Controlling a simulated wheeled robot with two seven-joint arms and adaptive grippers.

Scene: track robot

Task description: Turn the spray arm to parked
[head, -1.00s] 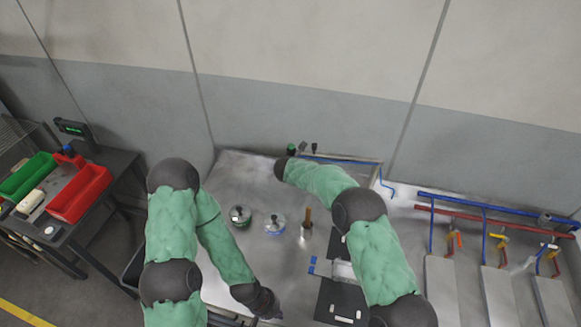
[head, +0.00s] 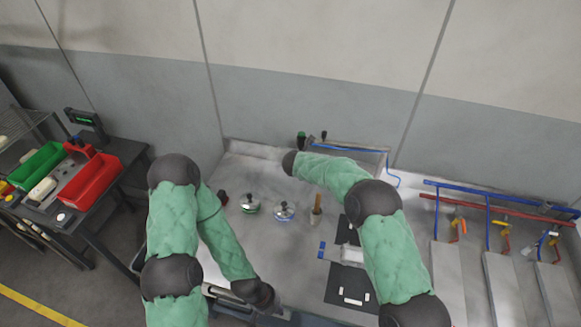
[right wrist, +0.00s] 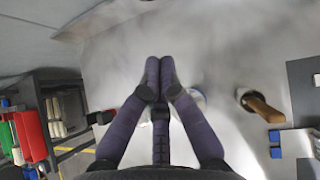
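A blue pipe (head: 350,149) runs along the back edge of the metal table, with a bent blue piece (head: 394,178) hanging at its right end. It may be the spray arm, but I cannot tell for sure. My right arm reaches over the table toward the pipe's left end; its gripper is hidden in the head view. In the right wrist view my right gripper (right wrist: 158,68) has its fingertips together with nothing visible between them. My left gripper (head: 274,304) is low at the table's front edge, small and dark; its finger opening is unclear.
Two lidded pots (head: 249,204) (head: 284,211) and a cup with a wooden handle (head: 317,208) stand mid-table. Dark plates (head: 350,286) lie near my right forearm. Valved red and blue pipes (head: 490,205) are at right. A side table holds red (head: 90,180) and green bins (head: 38,163).

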